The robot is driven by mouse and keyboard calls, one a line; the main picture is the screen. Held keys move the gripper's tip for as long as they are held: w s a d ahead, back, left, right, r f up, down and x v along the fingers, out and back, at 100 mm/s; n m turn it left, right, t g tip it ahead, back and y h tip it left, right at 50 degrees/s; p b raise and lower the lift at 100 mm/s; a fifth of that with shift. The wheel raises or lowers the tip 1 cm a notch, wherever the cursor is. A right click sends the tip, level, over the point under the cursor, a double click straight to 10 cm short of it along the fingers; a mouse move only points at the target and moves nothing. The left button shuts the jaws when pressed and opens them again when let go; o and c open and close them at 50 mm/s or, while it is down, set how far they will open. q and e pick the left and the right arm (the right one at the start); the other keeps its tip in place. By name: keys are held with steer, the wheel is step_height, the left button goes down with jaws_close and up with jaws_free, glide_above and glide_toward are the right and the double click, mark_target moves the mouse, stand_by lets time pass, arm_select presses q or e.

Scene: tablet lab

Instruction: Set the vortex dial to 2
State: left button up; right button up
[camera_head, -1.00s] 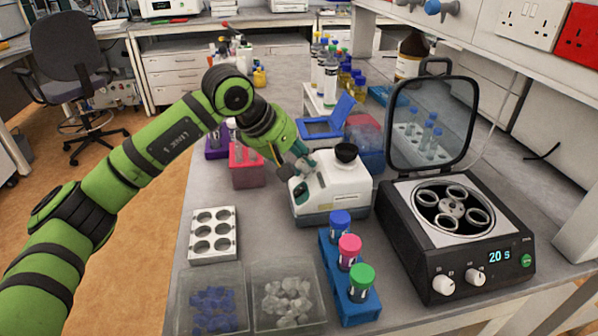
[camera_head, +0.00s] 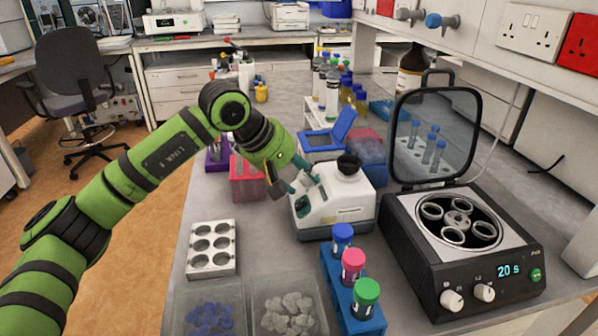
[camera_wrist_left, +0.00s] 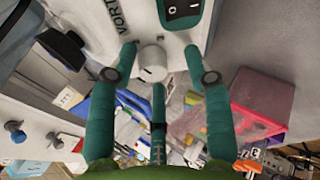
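The vortex mixer (camera_head: 345,205) is a white machine with a dark cup on top, standing on the bench in the head view. In the left wrist view its white body carries "VORT" lettering, a dark green switch panel marked "O" (camera_wrist_left: 182,10) and a round white dial (camera_wrist_left: 152,65). My left gripper (camera_head: 302,178) is at the mixer's left side. In the left wrist view its teal fingers (camera_wrist_left: 158,62) are spread around the dial, with gaps on both sides; the gripper is open. I cannot read a dial setting. My right gripper is not in view.
A centrifuge (camera_head: 465,280) with an open lid and "20 s" display stands right. A blue rack (camera_head: 350,305) of capped tubes is in front of the mixer. A red box (camera_head: 248,183) stands behind left of it, and a white rack (camera_head: 211,250) sits front left.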

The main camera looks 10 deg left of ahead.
arm_select(q)
steer(key=shift+r, duration=0.15)
steer(key=shift+s+r, duration=0.15)
steer(key=shift+r, duration=0.25)
steer(key=v, duration=1.1)
steer(key=shift+a, duration=0.25)
steer(key=shift+s+f, duration=0.1)
